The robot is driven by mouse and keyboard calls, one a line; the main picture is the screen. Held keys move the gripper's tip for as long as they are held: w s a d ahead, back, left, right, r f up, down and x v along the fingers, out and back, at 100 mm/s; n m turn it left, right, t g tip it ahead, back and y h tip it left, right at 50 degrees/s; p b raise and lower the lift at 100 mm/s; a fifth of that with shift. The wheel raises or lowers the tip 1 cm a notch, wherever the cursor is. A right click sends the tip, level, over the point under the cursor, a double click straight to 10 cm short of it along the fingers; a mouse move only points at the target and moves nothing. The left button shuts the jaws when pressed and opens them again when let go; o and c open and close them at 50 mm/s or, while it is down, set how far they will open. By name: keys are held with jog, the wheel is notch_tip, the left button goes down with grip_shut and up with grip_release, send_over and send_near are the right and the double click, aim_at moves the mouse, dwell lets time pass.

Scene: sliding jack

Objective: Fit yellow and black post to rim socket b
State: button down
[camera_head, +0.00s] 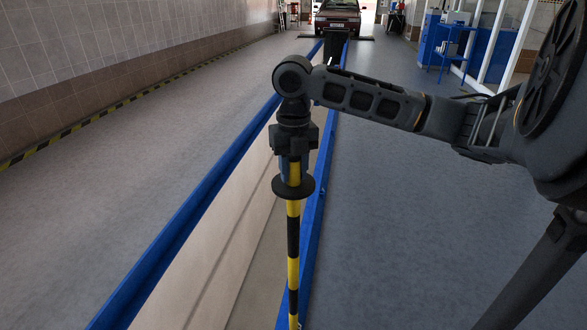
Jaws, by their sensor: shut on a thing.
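A yellow and black striped post (293,238) hangs upright in the middle of the camera_head view, with a dark round disc (293,187) around it near its top. My gripper (294,165) points down and is shut on the post just above the disc. The post's lower end lies near the bottom edge of the view, over or beside the right blue rim (316,205) of the pit; I cannot tell whether it touches. No socket on the rim can be made out clearly. A small blue piece sits on the right rim just right of the post.
A long pit with pale walls (215,250) runs away from me between the left blue rim (190,222) and the right one. A car (337,18) stands at the far end. Grey floor on both sides is clear.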

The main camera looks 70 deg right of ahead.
aim_at(293, 191)
jog(key=shift+f+b, duration=2.35)
jog(key=shift+f, duration=0.75)
jog(key=c, duration=0.7)
grip_release()
jog(key=shift+r+p, duration=0.3)
jog(key=shift+r, duration=3.6)
